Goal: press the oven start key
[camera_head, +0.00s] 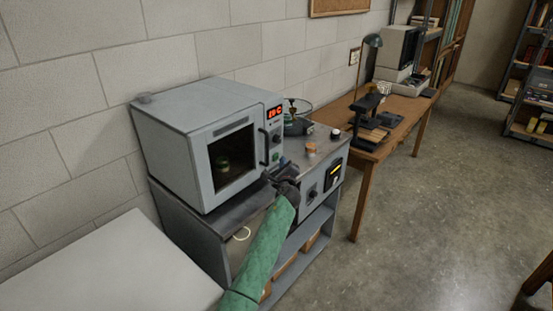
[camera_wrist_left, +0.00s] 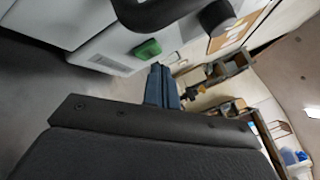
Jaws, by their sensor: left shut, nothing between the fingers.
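The grey oven (camera_head: 185,125) stands on a metal bench, its dark-windowed door shut. A red lit display (camera_head: 275,112) sits on its right front panel. The green start key (camera_head: 276,156) is low on that panel; in the left wrist view the green key (camera_wrist_left: 147,49) stands out on the pale front. My left gripper (camera_head: 280,170) is shut and empty, just below and in front of the key. Its blue-grey fingers (camera_wrist_left: 161,86) end close to the key; I cannot tell whether they touch. My right gripper is not in view.
The dark door handle (camera_head: 263,146) is just left of the panel and curves close above my fingers in the left wrist view (camera_wrist_left: 180,12). A balance-like round device (camera_head: 297,122) and small jars (camera_head: 311,150) stand right of the oven. A wooden desk (camera_head: 400,115) is beyond.

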